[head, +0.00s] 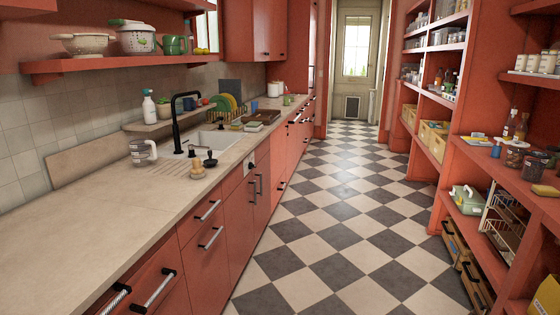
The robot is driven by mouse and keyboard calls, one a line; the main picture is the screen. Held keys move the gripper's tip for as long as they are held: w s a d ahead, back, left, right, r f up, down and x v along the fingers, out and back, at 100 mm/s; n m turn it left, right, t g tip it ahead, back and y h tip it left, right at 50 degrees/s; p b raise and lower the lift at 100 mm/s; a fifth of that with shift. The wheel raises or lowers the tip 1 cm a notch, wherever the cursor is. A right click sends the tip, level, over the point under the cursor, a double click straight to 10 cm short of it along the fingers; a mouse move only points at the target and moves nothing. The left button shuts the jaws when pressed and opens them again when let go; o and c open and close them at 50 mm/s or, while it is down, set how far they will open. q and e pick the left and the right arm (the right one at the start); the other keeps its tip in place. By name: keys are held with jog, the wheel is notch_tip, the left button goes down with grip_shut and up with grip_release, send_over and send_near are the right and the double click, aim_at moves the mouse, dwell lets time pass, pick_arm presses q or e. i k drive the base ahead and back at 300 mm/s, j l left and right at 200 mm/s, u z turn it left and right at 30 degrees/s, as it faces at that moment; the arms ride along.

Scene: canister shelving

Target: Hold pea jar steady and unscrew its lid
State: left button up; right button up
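No jar that I can clearly tell as the pea jar shows in the head view. Several small jars stand on the right-hand red shelf, among them a glass jar with a dark lid (515,158) and a dark jar (535,166) beside it. Their contents are too small to tell. Neither of my grippers is in view, and nothing is seen being held.
A long beige counter (85,235) runs along the left, mostly bare in front, with a sink (212,142) and black tap farther back. Red shelving (470,160) with crates and goods lines the right. The checkered floor (340,210) between them is clear to the door (357,65).

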aim_at(286, 96)
jog(key=i+l+z, duration=0.1)
jog(key=i+z, duration=0.35)
jog(key=i, duration=3.45)
jog(key=i+u, duration=0.1)
jog(key=i, duration=0.6)
jog(key=i+l+u, duration=0.1)
jog(key=i, duration=0.55)
jog(key=i+l+u, duration=0.1)
jog(key=i+l, duration=0.15)
jog(key=i, duration=0.45)
jog(key=i+l+u, duration=0.3)
jog(key=i, duration=0.2)
jog(key=i+l+u, duration=0.2)
jog(key=i+u, duration=0.15)
jog(key=i, duration=0.15)
jog(key=i+l+u, duration=0.1)
jog(key=u, duration=0.65)
jog(key=i+l+u, duration=0.2)
jog(key=l, duration=0.15)
jog(key=i+l+u, duration=0.2)
jog(key=l+u, duration=0.25)
jog(key=l, duration=0.25)
jog(key=i+l+u, duration=0.2)
jog(key=l, duration=0.2)
jog(key=l+u, duration=0.2)
jog(key=l, duration=0.2)
